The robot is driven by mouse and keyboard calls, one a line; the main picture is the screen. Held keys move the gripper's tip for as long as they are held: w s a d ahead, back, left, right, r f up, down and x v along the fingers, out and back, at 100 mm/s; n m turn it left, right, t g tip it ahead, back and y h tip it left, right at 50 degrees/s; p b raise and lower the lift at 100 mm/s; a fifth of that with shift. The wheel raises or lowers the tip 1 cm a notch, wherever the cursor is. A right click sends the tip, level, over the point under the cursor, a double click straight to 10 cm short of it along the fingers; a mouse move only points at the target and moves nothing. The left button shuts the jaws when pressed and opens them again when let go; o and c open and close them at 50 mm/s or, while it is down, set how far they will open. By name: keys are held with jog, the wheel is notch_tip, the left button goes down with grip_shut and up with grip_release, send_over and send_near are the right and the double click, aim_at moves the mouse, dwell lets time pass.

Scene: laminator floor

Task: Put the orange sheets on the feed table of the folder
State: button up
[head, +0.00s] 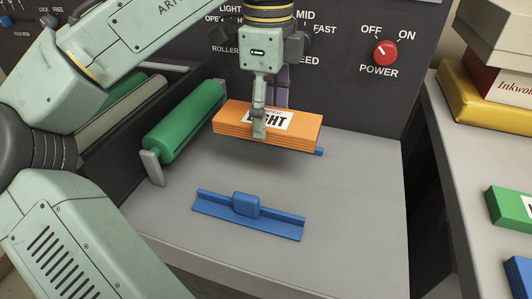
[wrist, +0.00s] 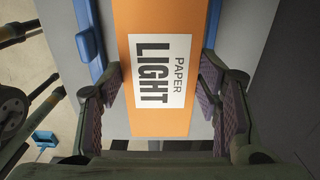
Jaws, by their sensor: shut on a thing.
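The orange sheets (head: 228,117) are a thick flat stack with a white label reading "PAPER LIGHT"; they also fill the middle of the wrist view (wrist: 160,22). My gripper (head: 262,128) is shut on the stack across its width, one finger on each long side in the wrist view (wrist: 160,88). The stack is level over the back of the grey feed table (head: 330,200), with a shadow below it; it seems a little above the surface. A blue guide with a knob (head: 246,205) lies in front. A second blue guide (head: 319,151) is mostly hidden behind the stack.
A green roller (head: 186,120) borders the table on the left. The dark control panel (head: 350,80) with a red power knob (head: 385,53) stands behind. On the right, a separate grey surface (head: 465,190) holds yellow (head: 480,100), green (head: 508,212) and blue (head: 518,272) stacks.

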aim_at(267, 137)
notch_tip(267, 137, down, 5)
jog(key=shift+s+f, duration=0.15)
jog(key=shift+f, duration=2.2)
jog(key=shift+f, duration=0.15)
jog(key=o, duration=1.4)
notch_tip(267, 137, up, 12)
jog(key=shift+r, duration=0.15)
